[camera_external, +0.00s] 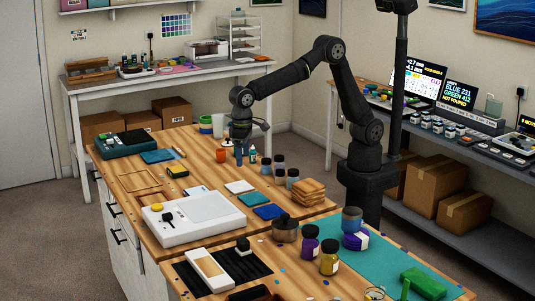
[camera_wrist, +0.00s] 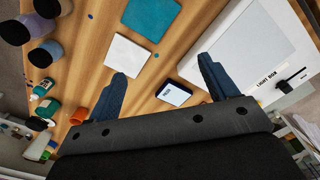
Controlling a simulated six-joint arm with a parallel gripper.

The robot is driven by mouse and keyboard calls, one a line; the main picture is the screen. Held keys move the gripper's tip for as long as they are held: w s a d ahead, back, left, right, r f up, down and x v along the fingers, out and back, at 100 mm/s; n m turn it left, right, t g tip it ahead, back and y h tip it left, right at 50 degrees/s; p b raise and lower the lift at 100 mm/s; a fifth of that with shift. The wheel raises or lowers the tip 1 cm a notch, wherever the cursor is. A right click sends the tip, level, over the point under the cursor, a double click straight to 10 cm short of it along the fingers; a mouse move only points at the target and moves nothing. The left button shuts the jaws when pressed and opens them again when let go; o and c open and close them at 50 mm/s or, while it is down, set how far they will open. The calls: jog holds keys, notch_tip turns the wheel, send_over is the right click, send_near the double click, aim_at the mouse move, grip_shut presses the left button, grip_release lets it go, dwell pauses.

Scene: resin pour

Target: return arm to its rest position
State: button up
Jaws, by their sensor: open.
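My gripper (camera_external: 239,156) hangs from my bent black arm above the far part of the wooden workbench (camera_external: 204,176), beside the orange cup (camera_external: 221,155). In the wrist view my gripper (camera_wrist: 163,82) shows its two blue fingers spread wide apart with nothing between them. It is open and empty. Below it in that view lie a white square tile (camera_wrist: 128,55) and a small white-and-dark labelled item (camera_wrist: 174,93) on the wood. No object is attached to the arm.
A light box (camera_external: 195,219) lies on the bench; it also shows in the wrist view (camera_wrist: 250,50). Dark-lidded jars (camera_external: 279,168) and small bottles (camera_wrist: 45,107) stand close by. Stacked wooden pieces (camera_external: 308,192) sit near the right edge. A dark post (camera_external: 400,85) rises behind my arm.

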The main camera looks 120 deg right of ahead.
jog(key=d+m, duration=0.3)
jog(key=d, duration=1.6)
jog(key=shift+s+f+m, duration=0.3)
jog(key=shift+s+f, duration=0.1)
jog(key=shift+f, duration=0.05)
